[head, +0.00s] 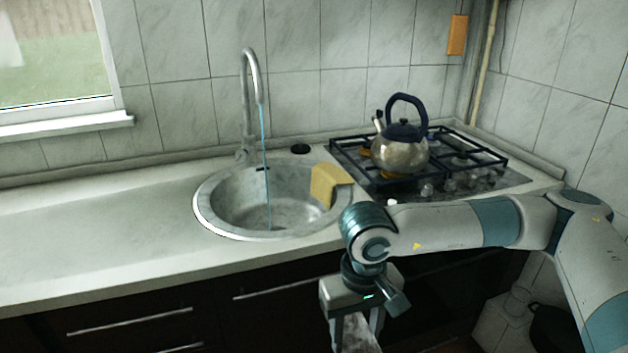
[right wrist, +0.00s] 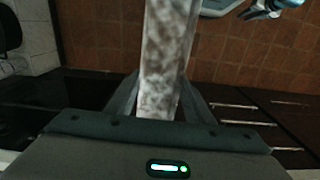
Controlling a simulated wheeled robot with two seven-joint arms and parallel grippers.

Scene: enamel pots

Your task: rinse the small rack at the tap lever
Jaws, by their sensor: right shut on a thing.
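My right gripper (head: 357,328) hangs in front of the counter, below and right of the sink, pointing down. It is shut on a long, flat, pale thing with brown mottling, likely the small rack (head: 358,339); its lower end is cut off by the picture edge. In the right wrist view the same mottled small rack (right wrist: 165,62) stands out between the fingers. The tap (head: 251,90) rises behind the sink, and a thin blue stream of water (head: 265,160) falls from it into the round sink (head: 215,222). I cannot make out the lever clearly.
A yellow cloth or sponge (head: 326,184) hangs on the sink's right rim. A kettle (head: 399,152) stands on the gas hob (head: 468,182) to the right. The counter (head: 100,235) left of the sink is clear. Dark cabinets (head: 215,312) with bar handles lie below.

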